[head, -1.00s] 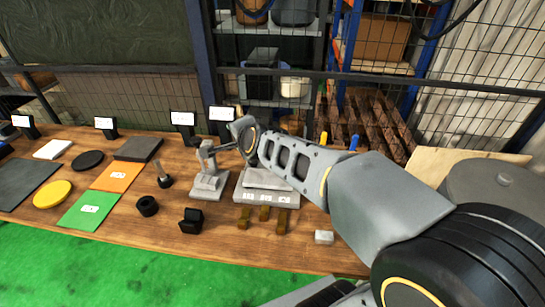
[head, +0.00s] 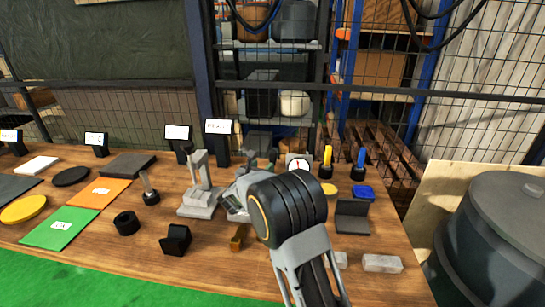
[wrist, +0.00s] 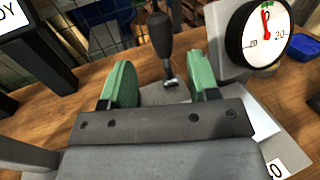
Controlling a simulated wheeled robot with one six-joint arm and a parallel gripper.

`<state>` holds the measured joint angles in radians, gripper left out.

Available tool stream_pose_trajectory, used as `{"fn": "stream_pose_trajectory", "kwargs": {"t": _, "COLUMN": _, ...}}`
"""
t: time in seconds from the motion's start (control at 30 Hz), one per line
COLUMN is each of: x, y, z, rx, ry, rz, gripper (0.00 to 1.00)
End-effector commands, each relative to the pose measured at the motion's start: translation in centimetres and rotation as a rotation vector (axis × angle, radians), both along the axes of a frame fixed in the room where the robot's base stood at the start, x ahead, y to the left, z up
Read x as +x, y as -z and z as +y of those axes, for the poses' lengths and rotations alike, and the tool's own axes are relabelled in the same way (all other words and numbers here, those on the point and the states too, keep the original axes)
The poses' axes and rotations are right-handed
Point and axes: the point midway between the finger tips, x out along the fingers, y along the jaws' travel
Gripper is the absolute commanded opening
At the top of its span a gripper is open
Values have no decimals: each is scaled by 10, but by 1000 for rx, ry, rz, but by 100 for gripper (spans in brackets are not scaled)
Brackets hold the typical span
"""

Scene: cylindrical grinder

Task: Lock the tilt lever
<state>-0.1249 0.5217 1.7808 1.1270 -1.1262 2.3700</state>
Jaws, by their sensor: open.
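A lever with a black grip (wrist: 160,34) on a thin metal shaft stands in the wrist view, beyond and between my fingertips. It looks like the tilt lever. My gripper (wrist: 160,66) is open, with its two green finger pads apart on either side of the lever's line; I see no contact. The lever's lower end meets a grey base, partly hidden by my gripper. A round dial gauge (wrist: 264,34) with a red needle is just right of the lever; it also shows in the head view (head: 298,163). In the head view my arm hides most of this fixture.
A grey stand (head: 199,200) is left of my arm on the wooden table. A black sign post (wrist: 30,50) stands left in the wrist view. Yellow and blue handled tools (head: 358,165), a blue tray (head: 363,192) and grey blocks (head: 382,263) are to the right.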

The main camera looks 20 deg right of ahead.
Motion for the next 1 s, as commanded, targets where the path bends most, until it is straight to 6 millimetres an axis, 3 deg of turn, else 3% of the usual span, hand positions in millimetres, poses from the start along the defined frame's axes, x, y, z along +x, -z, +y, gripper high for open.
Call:
{"fn": "stream_pose_trajectory", "kwargs": {"t": 0.2, "x": 29, "y": -1, "z": -33, "rx": 0, "ry": 2, "rz": 3, "gripper": 55}}
{"fn": "stream_pose_trajectory", "kwargs": {"t": 0.5, "x": 55, "y": -1, "z": -60, "rx": -1, "ry": 0, "rz": 3, "gripper": 55}}
{"fn": "stream_pose_trajectory", "kwargs": {"t": 1.0, "x": 62, "y": 0, "z": -67, "rx": -1, "ry": -3, "rz": 3, "gripper": 55}}
